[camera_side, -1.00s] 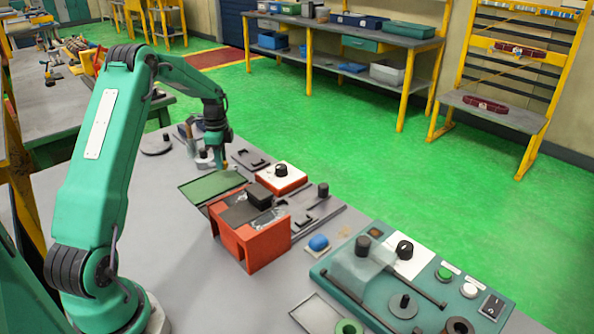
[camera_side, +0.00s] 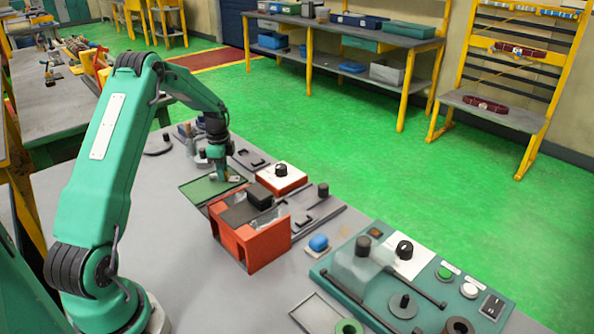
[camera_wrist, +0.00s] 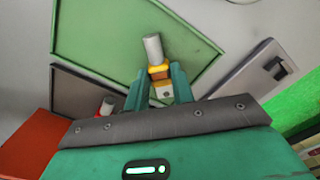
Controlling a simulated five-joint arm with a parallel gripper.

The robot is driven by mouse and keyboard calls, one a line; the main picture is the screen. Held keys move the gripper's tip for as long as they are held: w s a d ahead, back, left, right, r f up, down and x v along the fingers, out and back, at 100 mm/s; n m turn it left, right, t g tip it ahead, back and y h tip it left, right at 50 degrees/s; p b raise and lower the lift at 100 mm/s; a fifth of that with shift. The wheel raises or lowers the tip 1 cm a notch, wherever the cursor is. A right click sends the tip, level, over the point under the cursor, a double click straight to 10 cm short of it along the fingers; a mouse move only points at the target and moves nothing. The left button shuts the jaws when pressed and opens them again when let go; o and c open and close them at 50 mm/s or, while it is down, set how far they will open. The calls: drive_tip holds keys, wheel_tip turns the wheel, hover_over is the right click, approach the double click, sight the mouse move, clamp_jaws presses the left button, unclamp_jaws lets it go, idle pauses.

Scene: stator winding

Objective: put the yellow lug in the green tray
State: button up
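The yellow lug (camera_wrist: 158,72), with a pale grey cylindrical end, sits between the two teal fingers of my gripper (camera_wrist: 160,82) in the wrist view. The fingers look shut on it. The green tray (camera_wrist: 90,30), flat with a low rim, lies behind and under the lug there. In the side view my gripper (camera_side: 222,177) is low over the right part of the green tray (camera_side: 200,190). The lug is tiny there, so its exact height above the tray floor cannot be told.
An orange-red fixture (camera_side: 262,246) with a dark top stands just in front of the tray. A red and white box with a black knob (camera_side: 281,178) is to the right. A blue piece (camera_side: 318,243) and a teal control panel (camera_side: 420,285) lie farther right. Bare table lies left of the tray.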

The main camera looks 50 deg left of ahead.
drive_tip(key=o, duration=0.4)
drive_tip(key=shift+c, duration=0.2)
drive_tip(key=shift+r, duration=0.15)
wheel_tip(320, 180, up, 12)
idle(0.4)
idle(0.5)
